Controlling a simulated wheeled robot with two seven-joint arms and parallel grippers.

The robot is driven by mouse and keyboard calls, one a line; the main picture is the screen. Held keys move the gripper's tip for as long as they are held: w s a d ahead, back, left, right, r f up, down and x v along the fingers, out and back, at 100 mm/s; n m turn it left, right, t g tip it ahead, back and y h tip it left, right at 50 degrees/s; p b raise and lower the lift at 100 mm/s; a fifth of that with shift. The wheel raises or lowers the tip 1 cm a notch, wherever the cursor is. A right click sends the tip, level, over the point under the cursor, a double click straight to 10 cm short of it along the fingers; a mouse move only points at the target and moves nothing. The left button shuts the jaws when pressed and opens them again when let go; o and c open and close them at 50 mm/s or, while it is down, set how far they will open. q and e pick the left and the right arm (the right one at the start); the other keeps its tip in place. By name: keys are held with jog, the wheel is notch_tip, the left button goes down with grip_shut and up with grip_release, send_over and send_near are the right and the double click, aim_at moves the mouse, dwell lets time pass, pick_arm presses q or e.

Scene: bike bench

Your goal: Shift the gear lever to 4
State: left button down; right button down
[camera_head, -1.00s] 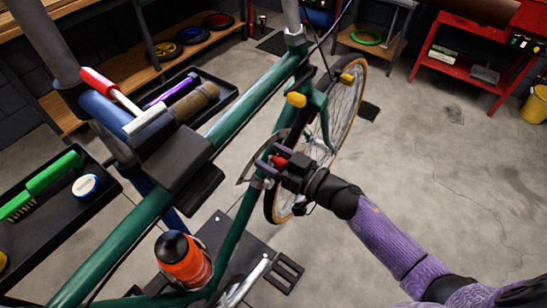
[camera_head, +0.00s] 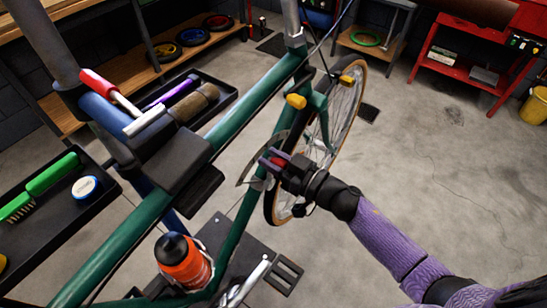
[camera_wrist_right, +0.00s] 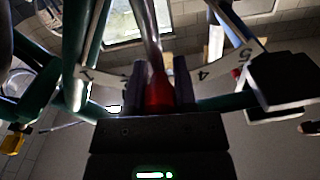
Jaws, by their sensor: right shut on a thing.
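The gear lever has a red grip, seen in the right wrist view (camera_wrist_right: 158,93), with a metal rod rising above it. My right gripper (camera_wrist_right: 158,85) has a finger on each side of the red grip and is shut on it. In the head view, my right gripper (camera_head: 267,160) is beside the green bike frame, and a bit of the red lever grip (camera_head: 279,160) shows at its fingers. A pale curved gear plate (camera_wrist_right: 215,72) lies behind the lever. Its 4 and 5 are right of the lever; a left-hand mark is unclear. My left gripper is not in view.
The green frame tube (camera_head: 110,245) crosses the head view, with an orange bottle (camera_head: 185,262) below it. The wheel (camera_head: 345,105) is just beyond my right gripper. Black tool trays (camera_head: 75,215) lie to the left. The floor at right is clear.

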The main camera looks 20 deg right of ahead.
dwell(0.8)
jog(key=shift+s+a, duration=0.1)
jog(key=shift+a, duration=0.05)
jog(key=n, duration=0.1)
jog(key=s+a+n+p, duration=0.1)
jog(key=a+n, duration=0.1)
jog(key=n, duration=0.1)
jog(key=shift+s+a+f, duration=0.1)
jog(key=shift+s+f, duration=0.15)
jog(key=shift+s, duration=0.1)
jog(key=shift+c, duration=2)
grip_release()
